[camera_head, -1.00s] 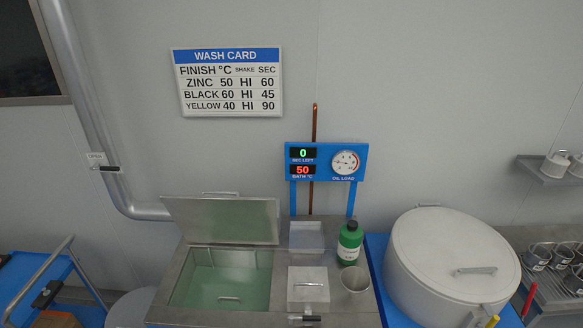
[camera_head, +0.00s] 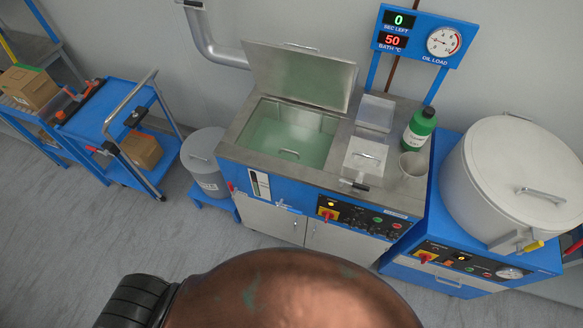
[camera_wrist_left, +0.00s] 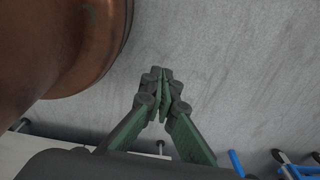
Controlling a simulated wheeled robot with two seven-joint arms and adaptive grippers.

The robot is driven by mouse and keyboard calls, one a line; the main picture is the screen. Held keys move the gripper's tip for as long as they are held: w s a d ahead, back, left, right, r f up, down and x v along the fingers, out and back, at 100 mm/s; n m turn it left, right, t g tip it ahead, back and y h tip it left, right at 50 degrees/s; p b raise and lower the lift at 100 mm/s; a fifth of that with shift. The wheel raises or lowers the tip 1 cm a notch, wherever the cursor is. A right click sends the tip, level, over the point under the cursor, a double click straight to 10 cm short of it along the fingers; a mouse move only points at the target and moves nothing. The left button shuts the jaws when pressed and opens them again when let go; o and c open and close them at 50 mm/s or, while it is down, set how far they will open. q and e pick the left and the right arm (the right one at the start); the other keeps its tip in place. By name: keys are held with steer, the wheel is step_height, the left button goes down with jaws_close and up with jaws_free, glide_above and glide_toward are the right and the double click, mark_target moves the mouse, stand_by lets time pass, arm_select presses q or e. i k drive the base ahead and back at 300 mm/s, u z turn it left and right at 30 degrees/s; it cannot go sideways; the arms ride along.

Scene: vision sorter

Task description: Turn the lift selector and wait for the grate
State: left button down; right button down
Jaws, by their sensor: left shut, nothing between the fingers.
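The blue wash machine (camera_head: 252,210) stands against the wall with its lid (camera_head: 300,75) propped open. I cannot tell which is the lift selector. My left gripper (camera_wrist_left: 165,82) is shut and empty in the left wrist view, over grey floor, away from the controls. My right gripper is not in view.
The display (camera_head: 397,29) reads 0 seconds and 50 degrees. A green bottle (camera_head: 418,130) and a metal cup (camera_head: 413,164) stand on the machine top. A white drum (camera_head: 510,180) is at right, a grey bin (camera_head: 205,160) and blue trolley (camera_head: 105,125) at left. Floor before them is open.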

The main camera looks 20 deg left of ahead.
mark_target(356, 216)
steer(key=u, duration=0.85)
steer(key=k, duration=0.5)
steer(key=z, duration=0.5)
